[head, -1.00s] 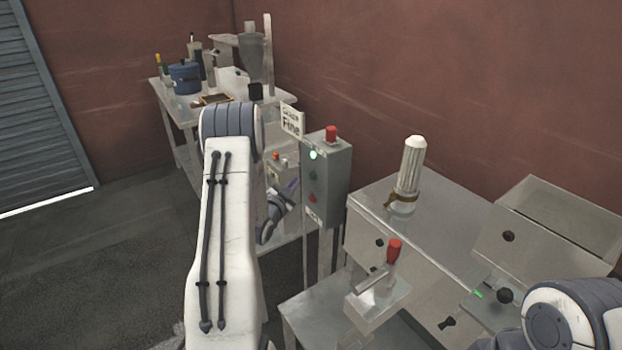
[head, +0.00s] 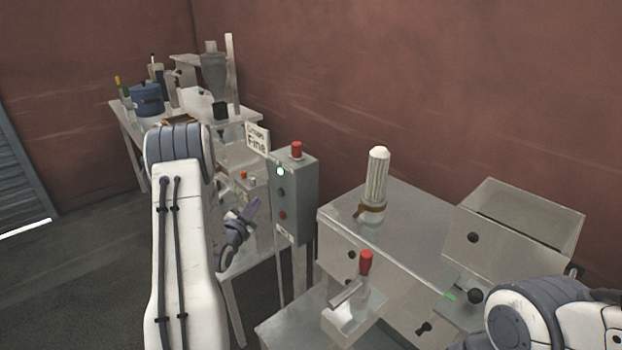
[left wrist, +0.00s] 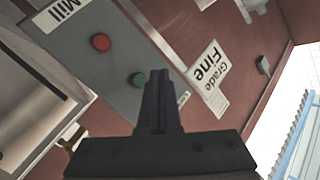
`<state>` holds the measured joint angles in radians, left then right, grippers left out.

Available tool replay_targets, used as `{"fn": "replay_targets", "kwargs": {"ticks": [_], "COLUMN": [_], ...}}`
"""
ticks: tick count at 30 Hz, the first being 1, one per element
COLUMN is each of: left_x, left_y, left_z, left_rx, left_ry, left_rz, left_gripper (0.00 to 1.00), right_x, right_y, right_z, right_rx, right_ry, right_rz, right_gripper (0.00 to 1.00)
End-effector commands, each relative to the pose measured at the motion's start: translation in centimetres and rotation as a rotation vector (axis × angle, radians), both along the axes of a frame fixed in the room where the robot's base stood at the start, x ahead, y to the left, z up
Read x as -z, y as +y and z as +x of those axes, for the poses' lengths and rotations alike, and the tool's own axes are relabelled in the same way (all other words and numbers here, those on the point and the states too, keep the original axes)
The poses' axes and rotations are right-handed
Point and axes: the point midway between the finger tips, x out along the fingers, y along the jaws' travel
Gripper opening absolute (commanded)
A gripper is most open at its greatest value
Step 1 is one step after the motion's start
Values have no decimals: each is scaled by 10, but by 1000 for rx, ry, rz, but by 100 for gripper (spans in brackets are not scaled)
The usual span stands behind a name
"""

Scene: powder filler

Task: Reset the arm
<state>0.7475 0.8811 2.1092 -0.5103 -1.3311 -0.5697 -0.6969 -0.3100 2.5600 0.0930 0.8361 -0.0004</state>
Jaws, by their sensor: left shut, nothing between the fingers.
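My left arm rises from the bottom left of the head view. My left gripper (head: 250,208) hangs beside the left side of the grey control box (head: 297,200), empty, with its fingers together. In the left wrist view the closed fingers (left wrist: 160,85) point toward the control box, which shows a red button (left wrist: 101,42), a green button (left wrist: 138,79) and a "Mill" label (left wrist: 62,10). I cannot tell how far the fingertips are from the box. Of my right arm, only a joint shows at the bottom right of the head view; its gripper is out of view.
A "Fine" grade sign (head: 257,139) stands by the box. A steel machine (head: 400,225) with a white ribbed cylinder (head: 376,178) and a red-handled lever (head: 365,263) is to the right. A back table holds a blue pot (head: 146,99) and a grey hopper (head: 214,75). Open floor lies left.

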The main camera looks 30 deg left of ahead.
Motion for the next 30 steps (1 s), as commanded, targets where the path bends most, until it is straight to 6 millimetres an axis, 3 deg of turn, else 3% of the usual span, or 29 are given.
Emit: {"fn": "replay_targets", "kwargs": {"ticks": [5, 8, 12, 16, 20, 23, 29, 30], "left_x": [0, -2, -5, -6, -6, -7, -14, -21], "left_y": [-2, -13, -57, -115, -177, -223, -305, -327], "left_z": [1, 6, 14, 0, -40, -86, -210, -213], "left_rx": [1, 7, 7, -20, -70, -118, -229, -158], "left_ry": [4, 46, 201, 405, 612, 776, 1122, 1153], "left_rz": [-2, -28, -127, -264, -400, -498, -655, -606], "left_gripper": [0, 0, 0, 0, 0, 0, 0, 0], "right_x": [0, 0, 0, 0, 0, 0, 0, 0], "right_y": [0, 0, 0, 0, 0, 0, 0, 0], "right_z": [0, 0, 0, 0, 0, 0, 0, 0], "right_rx": [0, 0, 0, 0, 0, 0, 0, 0], "right_ry": [0, 0, 0, 0, 0, 0, 0, 0], "right_rz": [0, 0, 0, 0, 0, 0, 0, 0], "right_gripper": [0, 0, 0, 0, 0, 0, 0, 0]}}
